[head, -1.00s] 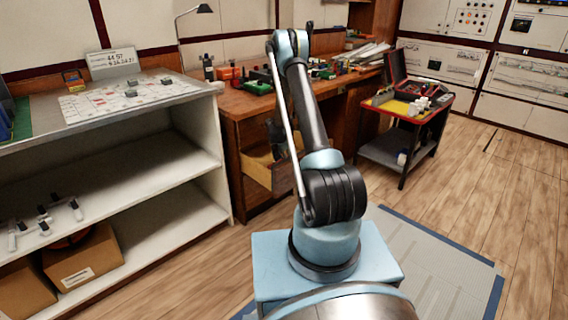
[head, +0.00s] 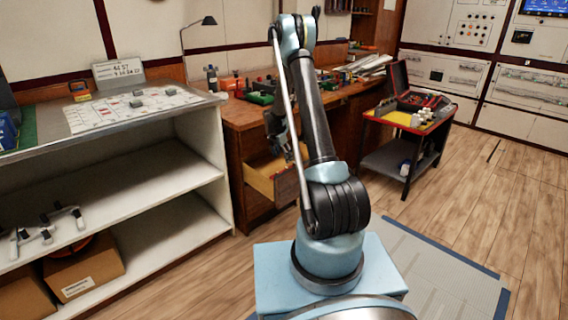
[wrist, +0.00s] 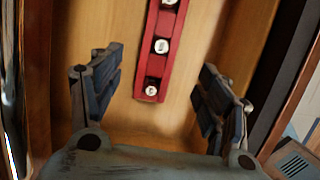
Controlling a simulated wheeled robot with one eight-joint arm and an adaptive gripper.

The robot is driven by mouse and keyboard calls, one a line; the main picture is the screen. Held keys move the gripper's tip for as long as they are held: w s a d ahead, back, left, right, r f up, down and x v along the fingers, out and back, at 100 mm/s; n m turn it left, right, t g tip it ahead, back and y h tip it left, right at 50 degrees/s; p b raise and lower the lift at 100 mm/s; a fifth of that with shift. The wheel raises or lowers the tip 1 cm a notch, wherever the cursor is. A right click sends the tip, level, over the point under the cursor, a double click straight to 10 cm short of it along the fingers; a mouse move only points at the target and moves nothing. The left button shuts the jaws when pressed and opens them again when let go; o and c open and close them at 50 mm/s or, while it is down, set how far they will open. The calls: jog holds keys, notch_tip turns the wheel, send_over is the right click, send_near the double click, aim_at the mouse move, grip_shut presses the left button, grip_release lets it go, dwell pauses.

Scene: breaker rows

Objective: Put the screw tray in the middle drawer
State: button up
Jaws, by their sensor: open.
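A narrow red tray (wrist: 163,45) with several round, pale-topped pieces, seemingly the screw tray, lies on a light wooden surface inside a drawer in the wrist view. Its far end runs out of the picture. My gripper (wrist: 160,65) is open, with one finger on each side of the tray and clear space between; nothing is held. In the head view an open drawer (head: 262,178) sticks out of the wooden workbench (head: 232,135). My arm hides part of the drawer, and the tray cannot be seen there. Which drawer level it is cannot be told.
A grey shelf unit (head: 175,180) stands left of the workbench. A red-edged trolley (head: 375,117) with a dark open case stands to the right. Tools and parts crowd the workbench top. Wooden floor is free at the right.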

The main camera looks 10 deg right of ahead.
jog(key=s+d+r+m+y, duration=0.1)
jog(key=s+d+r+m, duration=0.2)
jog(key=s+r+m, duration=1.45)
jog(key=s+r, duration=0.5)
jog(key=s, duration=0.6)
jog(key=s+r, duration=0.4)
jog(key=s, duration=0.7)
jog(key=s+f+m, duration=0.3)
jog(key=s, duration=0.5)
jog(key=s+f+m+y, duration=0.1)
jog(key=s+f+m, duration=0.2)
jog(key=s, duration=0.5)
jog(key=shift+m, duration=0.75)
jog(key=shift+d+f, duration=0.1)
jog(key=shift+w+f, duration=0.2)
jog(key=shift+w, duration=0.2)
